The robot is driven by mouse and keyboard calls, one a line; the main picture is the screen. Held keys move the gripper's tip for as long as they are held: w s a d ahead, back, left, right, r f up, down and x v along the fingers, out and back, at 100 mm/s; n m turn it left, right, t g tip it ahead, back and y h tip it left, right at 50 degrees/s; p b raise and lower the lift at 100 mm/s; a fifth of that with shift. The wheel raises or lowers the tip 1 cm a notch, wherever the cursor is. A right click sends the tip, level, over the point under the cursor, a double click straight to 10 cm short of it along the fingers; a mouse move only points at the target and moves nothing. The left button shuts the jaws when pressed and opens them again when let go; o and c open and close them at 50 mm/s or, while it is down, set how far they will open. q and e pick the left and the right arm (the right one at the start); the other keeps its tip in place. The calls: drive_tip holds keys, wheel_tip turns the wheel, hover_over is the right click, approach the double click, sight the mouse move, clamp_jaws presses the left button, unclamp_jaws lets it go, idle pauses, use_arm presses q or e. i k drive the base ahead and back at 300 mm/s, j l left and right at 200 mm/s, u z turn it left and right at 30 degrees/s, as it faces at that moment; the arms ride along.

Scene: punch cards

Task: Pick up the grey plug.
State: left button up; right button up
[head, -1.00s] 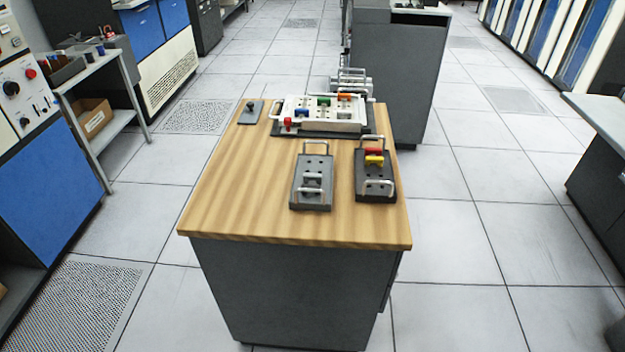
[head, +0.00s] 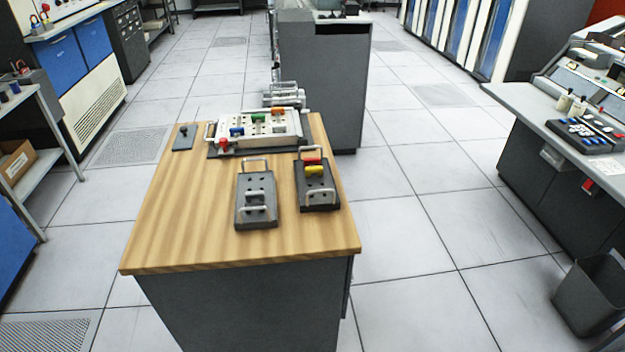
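A grey block (head: 242,217) with light metal handles lies on the wooden tabletop. A small grey piece (head: 254,197), which may be the grey plug, sits in the middle of it; it is too small to be sure. A black block (head: 330,198) to its right holds a red plug (head: 313,161) and a yellow plug (head: 314,171). Behind them a white panel (head: 285,130) carries green, orange, blue and red plugs. Neither of my grippers is in view.
The wooden tabletop (head: 185,220) is clear at its left and front. A small grey plate with a dark knob (head: 183,137) lies at its back left. A desk (head: 520,105) and a dark bin (head: 592,295) stand at the right. Floor is open between.

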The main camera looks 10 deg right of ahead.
sight(260, 194)
drive_tip(key=i+l, duration=0.15)
drive_tip(key=l, duration=0.2)
drive_tip(key=i+l, duration=0.1)
drive_tip(key=l, duration=0.25)
drive_tip(key=i+l+u, duration=0.1)
drive_tip(key=l, duration=0.25)
drive_tip(key=i+l, duration=0.15)
drive_tip(key=l, duration=0.25)
